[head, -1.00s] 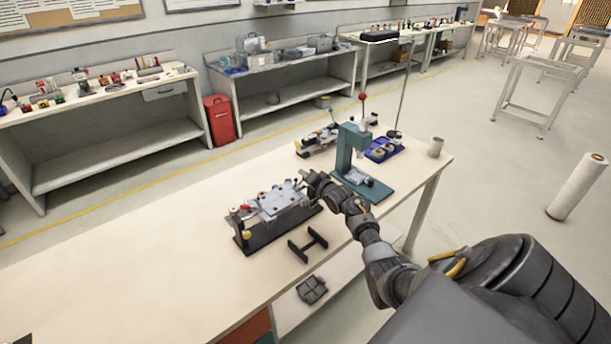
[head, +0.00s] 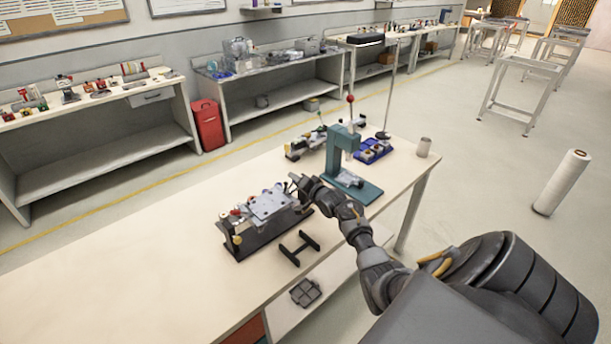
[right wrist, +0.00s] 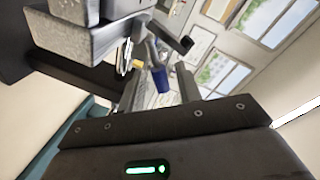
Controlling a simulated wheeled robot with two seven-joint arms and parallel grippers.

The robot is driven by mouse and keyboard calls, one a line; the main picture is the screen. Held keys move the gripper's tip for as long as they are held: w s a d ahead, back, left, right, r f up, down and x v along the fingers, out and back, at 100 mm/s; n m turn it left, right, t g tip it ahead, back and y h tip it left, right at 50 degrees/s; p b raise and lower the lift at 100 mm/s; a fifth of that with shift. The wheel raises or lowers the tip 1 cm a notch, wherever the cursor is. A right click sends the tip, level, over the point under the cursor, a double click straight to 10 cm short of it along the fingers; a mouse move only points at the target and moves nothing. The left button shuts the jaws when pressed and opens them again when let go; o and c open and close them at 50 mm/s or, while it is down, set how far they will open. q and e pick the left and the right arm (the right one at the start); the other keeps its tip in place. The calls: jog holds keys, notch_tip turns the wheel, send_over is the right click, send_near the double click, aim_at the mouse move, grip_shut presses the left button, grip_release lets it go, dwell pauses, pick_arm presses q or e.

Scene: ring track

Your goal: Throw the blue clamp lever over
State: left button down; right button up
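The clamping fixture (head: 268,203), a pale metal block on a dark base with small red and yellow knobs, stands on the workbench. My right gripper (head: 293,183) is at its right end. In the right wrist view, the blue clamp lever (right wrist: 160,79) has a grey stem and a blue grip, and it shows between the two fingers of my right gripper (right wrist: 158,90). The fingers are apart, with visible gaps beside the lever. I cannot tell whether either finger touches it. In the head view the lever is not discernible near my gripper. My left gripper is out of view.
A teal press (head: 341,160) with a red-knobbed handle stands just behind my right arm. A black H-shaped piece (head: 299,248) lies in front of the fixture. The workbench's left part (head: 130,275) is clear.

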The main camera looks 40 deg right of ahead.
jog(key=b+v, duration=0.1)
jog(key=v, duration=0.8)
jog(key=shift+s, duration=0.4)
